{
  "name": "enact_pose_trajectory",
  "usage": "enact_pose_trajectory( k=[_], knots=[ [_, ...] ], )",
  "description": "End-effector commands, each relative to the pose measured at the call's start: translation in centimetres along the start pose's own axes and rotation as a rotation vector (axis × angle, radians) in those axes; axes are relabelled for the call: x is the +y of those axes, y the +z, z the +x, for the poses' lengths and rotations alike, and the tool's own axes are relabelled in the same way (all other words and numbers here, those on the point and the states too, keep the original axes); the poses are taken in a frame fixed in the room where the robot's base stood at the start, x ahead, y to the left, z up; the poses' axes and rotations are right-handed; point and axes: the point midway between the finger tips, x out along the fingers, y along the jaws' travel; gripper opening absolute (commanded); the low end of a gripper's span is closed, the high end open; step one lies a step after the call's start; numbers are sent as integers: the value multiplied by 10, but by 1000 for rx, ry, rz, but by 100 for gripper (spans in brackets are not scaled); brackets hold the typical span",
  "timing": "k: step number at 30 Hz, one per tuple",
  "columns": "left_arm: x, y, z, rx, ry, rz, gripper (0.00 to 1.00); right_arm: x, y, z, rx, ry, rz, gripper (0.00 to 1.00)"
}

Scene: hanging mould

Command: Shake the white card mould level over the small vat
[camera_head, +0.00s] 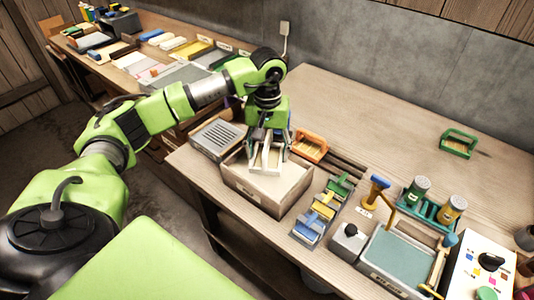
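My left gripper (268,143) points down over the small vat (246,190), a pale wooden box near the table's front edge. A small whitish frame, which looks like the white card mould (265,160), is between its fingers. The gripper appears shut on it. The mould looks roughly level, at or just above the vat's rim; I cannot tell whether it touches the pale contents. The gripper hides the mould's back part. My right gripper is not in view.
A grey slatted tray (217,138) stands left of the vat, an orange rack (310,147) behind it. Coloured-handled tools (323,208) lie to its right, near a grey-green basin (398,260). A green holder (458,143) lies farther back. The table's back middle is clear.

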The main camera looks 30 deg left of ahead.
Motion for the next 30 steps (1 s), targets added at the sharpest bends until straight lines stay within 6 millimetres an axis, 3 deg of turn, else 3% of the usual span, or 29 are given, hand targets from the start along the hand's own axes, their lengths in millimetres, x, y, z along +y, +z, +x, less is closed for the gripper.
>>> enact_pose_trajectory(
  k=[7,30],
  knots=[
    [15,8,0,1,0,1,37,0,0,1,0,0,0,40],
    [-1,-1,0,0,0,1,37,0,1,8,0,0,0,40]
  ],
)
